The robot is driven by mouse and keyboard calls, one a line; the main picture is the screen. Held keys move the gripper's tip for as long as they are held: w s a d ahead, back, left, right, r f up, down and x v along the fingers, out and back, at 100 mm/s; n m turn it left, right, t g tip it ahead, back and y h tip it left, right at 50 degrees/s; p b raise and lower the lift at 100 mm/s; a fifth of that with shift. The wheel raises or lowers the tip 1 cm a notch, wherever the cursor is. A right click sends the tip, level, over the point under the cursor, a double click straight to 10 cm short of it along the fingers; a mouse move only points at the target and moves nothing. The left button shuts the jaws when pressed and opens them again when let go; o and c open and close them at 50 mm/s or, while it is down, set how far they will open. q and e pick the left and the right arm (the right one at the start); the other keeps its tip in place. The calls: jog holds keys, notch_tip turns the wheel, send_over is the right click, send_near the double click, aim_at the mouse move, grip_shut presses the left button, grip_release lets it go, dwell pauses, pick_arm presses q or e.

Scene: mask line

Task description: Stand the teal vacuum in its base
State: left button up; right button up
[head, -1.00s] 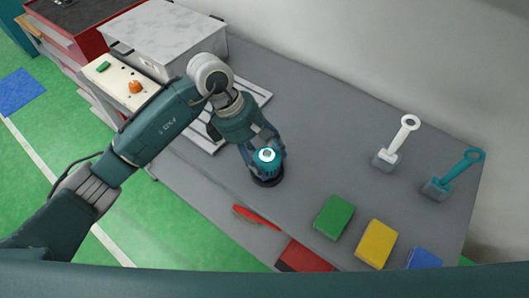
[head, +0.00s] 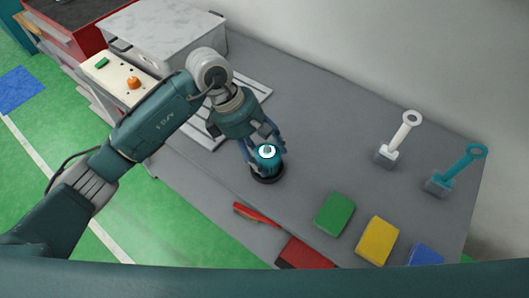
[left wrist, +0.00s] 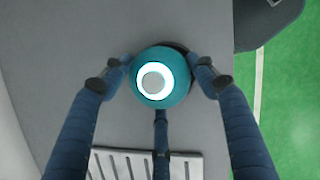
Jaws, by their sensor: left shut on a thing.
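The teal vacuum (head: 267,158) is an upright teal cylinder with a white ring on its top. It stands at a dark round base (head: 266,176) on the grey table; whether it is fully seated cannot be told. My left gripper (head: 265,147) is shut on the vacuum from above. In the left wrist view the vacuum's teal top (left wrist: 160,76) sits between the blue fingers (left wrist: 158,82), with a thin dark edge of the base (left wrist: 182,48) behind it. My right gripper is not in view.
A slotted light tray (head: 255,90) lies behind my left arm. A white-handled tool (head: 402,138) and a teal-handled tool (head: 458,170) stand at right. Green (head: 335,213), yellow (head: 377,241) and blue (head: 425,256) blocks and a red-handled brush (head: 256,214) lie along the front.

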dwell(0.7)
pick_arm(q)
jog(key=shift+b, duration=0.35)
jog(key=shift+f+b, duration=0.6)
jog(key=shift+b, duration=0.05)
jog(key=o, duration=0.8)
jog(key=shift+a+r, duration=0.1)
jog(key=p+v, duration=0.4)
jog(key=v, duration=0.6)
jog(key=shift+r, duration=0.4)
